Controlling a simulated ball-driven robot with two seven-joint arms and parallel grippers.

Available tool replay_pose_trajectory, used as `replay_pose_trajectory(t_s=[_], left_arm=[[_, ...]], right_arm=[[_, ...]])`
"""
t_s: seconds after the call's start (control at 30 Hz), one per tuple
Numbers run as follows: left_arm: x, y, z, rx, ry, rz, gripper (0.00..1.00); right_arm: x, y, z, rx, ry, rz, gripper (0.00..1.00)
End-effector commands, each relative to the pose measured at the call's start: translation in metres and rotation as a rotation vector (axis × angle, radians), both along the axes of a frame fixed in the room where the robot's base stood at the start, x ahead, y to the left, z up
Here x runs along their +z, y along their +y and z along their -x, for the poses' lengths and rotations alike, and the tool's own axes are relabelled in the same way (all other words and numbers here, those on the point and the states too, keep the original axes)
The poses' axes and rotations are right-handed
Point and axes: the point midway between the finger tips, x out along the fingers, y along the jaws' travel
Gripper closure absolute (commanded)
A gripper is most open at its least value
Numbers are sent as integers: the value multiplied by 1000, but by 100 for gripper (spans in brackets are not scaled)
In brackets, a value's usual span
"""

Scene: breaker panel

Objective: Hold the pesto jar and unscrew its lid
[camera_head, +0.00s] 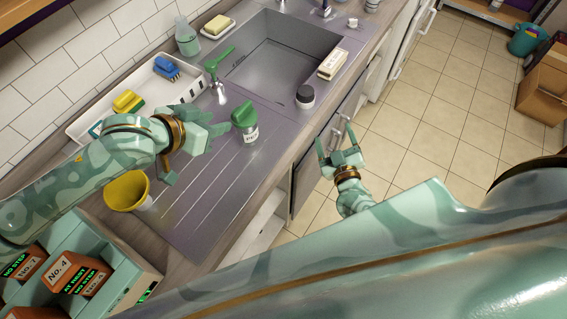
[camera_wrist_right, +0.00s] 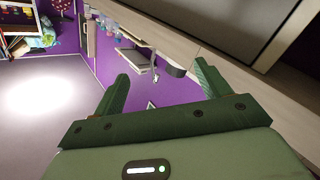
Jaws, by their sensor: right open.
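The pesto jar (camera_head: 249,134) stands upright on the grey ribbed drainboard. Its green lid (camera_head: 244,114) is on, and a white label faces me. My left gripper (camera_head: 214,132) is just left of the jar, with a small gap showing between them. Its fingers overlap from this angle, so their opening is unclear. My right gripper (camera_head: 335,134) is open and empty, out past the counter's front edge, to the right of the jar. The right wrist view shows its two green fingers (camera_wrist_right: 160,92) spread apart with nothing between them; the jar is not in that view.
The sink (camera_head: 275,62) lies behind the jar. A dark-lidded jar (camera_head: 306,97) and a pale block (camera_head: 332,64) stand near the front edge. A yellow cup (camera_head: 126,190) stands left. The drainboard's front part is clear.

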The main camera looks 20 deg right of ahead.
Motion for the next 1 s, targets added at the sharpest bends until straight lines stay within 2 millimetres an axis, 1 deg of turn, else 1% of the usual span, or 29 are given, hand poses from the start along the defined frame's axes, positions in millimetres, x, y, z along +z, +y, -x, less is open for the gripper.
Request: replay_pose_trajectory(t_s=[0.03,0.07,0.1,0.13,0.17,0.27,0.3,0.37,0.4,0.5,0.53,0.6,0.67,0.77,0.87,1.0], left_arm=[[0,0,0,0,0,0,64],[0,0,0,0,0,0,64],[0,0,0,0,0,0,64],[0,0,0,0,0,0,64],[0,0,0,0,0,0,64],[0,0,0,0,0,0,64],[0,0,0,0,0,0,64],[0,0,0,0,0,0,64],[0,0,0,0,0,0,64],[0,0,0,0,0,0,64],[0,0,0,0,0,0,64],[0,0,0,0,0,0,64],[0,0,0,0,0,0,64],[0,0,0,0,0,0,64],[0,0,0,0,0,0,64],[0,0,0,0,0,0,64]], right_arm=[[33,-9,-10,-56,-82,14,24],[54,-14,-14,-98,-127,14,24],[73,-11,-14,-129,-146,-10,24],[79,-4,-12,-129,-133,-39,24],[81,8,-9,-112,-107,-73,24],[84,55,5,-14,-4,-203,24],[86,74,13,32,38,-252,24],[90,103,26,102,98,-323,24],[93,121,35,147,133,-365,24],[101,155,55,241,203,-449,24],[103,163,59,264,219,-468,24],[107,176,68,301,245,-501,24],[109,183,72,321,260,-518,24],[110,189,70,335,267,-530,24],[106,192,57,335,266,-531,24],[97,197,28,334,265,-533,24]])
